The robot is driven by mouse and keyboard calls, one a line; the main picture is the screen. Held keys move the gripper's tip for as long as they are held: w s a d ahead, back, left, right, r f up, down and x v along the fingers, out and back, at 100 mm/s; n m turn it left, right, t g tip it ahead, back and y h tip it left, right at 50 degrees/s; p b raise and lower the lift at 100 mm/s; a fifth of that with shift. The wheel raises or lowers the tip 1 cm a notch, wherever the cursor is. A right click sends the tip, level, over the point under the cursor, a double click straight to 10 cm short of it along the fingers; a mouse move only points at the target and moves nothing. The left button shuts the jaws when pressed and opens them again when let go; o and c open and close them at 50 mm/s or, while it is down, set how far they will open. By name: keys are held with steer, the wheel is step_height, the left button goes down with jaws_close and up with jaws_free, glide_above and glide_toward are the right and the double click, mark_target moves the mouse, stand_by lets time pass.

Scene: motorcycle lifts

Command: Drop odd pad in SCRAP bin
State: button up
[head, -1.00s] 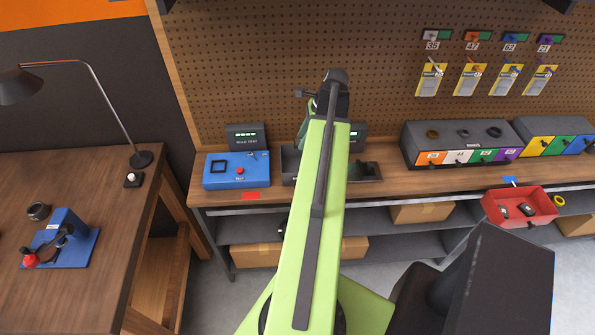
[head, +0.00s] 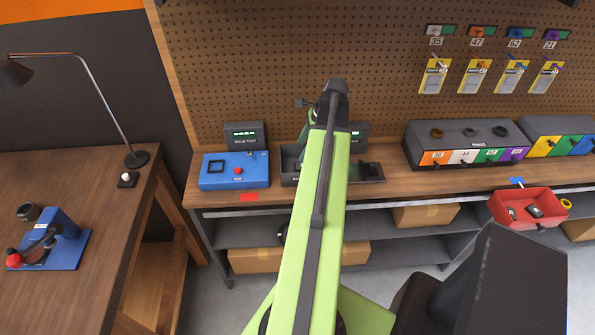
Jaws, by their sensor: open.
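A red open bin (head: 528,222) hangs at the right of the bench front and holds a few small dark pieces (head: 535,211). I see no readable SCRAP label on it. A dark tray (head: 376,181) on the bench, partly behind my green arm, holds a dark object (head: 370,168). I cannot tell which thing is the odd pad. My arm reaches up and away toward the bench, its far joint in front of the pegboard. My gripper is hidden behind the arm, so its fingers do not show.
A blue test box (head: 235,171) stands left on the bench; a dark rack (head: 460,143) with coloured labels stands right. A wooden table (head: 85,175) at left bears a lamp (head: 137,158) and a blue fixture (head: 62,238). Cardboard boxes (head: 425,215) lie on the shelf below.

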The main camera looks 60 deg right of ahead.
steer(key=p+v, duration=1.6)
steer(key=v, duration=0.1)
steer(key=shift+r, duration=0.25)
steer(key=shift+a, duration=0.1)
